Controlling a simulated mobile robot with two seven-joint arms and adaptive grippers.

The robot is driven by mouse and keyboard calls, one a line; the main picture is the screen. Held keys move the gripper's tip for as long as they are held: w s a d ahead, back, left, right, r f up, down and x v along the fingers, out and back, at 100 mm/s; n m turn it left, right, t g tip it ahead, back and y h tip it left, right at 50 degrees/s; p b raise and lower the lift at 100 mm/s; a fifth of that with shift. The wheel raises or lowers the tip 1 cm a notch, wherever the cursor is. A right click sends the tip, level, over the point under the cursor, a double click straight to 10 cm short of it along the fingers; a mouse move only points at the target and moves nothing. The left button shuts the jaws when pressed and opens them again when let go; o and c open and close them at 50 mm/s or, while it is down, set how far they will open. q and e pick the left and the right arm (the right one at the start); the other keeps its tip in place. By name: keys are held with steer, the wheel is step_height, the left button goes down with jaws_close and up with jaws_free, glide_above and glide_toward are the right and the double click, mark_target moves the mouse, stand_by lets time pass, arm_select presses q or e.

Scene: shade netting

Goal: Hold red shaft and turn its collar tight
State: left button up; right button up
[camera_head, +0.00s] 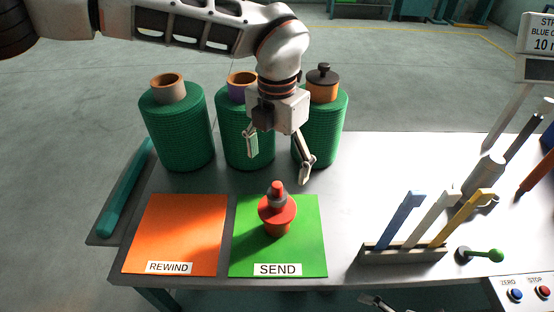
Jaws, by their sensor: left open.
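A red shaft (277,187) stands upright on the green SEND mat (306,245). How tight the collar is cannot be seen. Only a small part of what seems to be my right gripper (376,303) shows at the bottom edge, and its state is unclear.
Three green net rolls (177,130) stand along the back; the right one has a dark knobbed cap (323,76) on its orange core. The orange REWIND mat (175,230) is empty. A rack (403,256) with colored tools and a green-knobbed handle (483,255) stand at right.

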mark_target(288, 226)
steer(key=a+r+n+y, duration=0.2)
steer(key=a+r+n, duration=0.3)
steer(key=a, duration=0.5)
steer(key=a+r+n+y, duration=0.2)
steer(key=a+r+y, duration=0.1)
steer(key=a+r, duration=0.55)
steer(key=w+a+r+m+t+y, duration=0.1)
steer(key=w+a+r+t, duration=0.2)
steer(key=r, duration=0.4)
steer(key=w+a+r+t+y, duration=0.1)
steer(key=w+a+r, duration=0.1)
steer(key=a+r, duration=0.45)
steer(key=w+d+n, duration=0.1)
steer(key=n, duration=0.1)
steer(key=w+d+f+n+g, duration=0.1)
steer(key=n, duration=0.2)
steer(key=w+d+n+g, duration=0.1)
steer(key=n, duration=0.2)
steer(key=shift+w+d+f, duration=0.1)
steer(key=shift+f, duration=0.25)
steer(key=w+d+f+n, duration=0.1)
steer(key=w+d+n, duration=0.1)
steer(key=w+d+n+h, duration=0.1)
steer(key=w+d+n, duration=0.1)
steer(key=w+d+f+n, duration=0.1)
steer(key=d+n, duration=0.1)
steer(key=shift+w+d+f+h, duration=0.15)
steer(key=shift+w+f+h, duration=0.15)
steer(key=shift+w+f, duration=0.1)
steer(key=shift+x, duration=4.9)
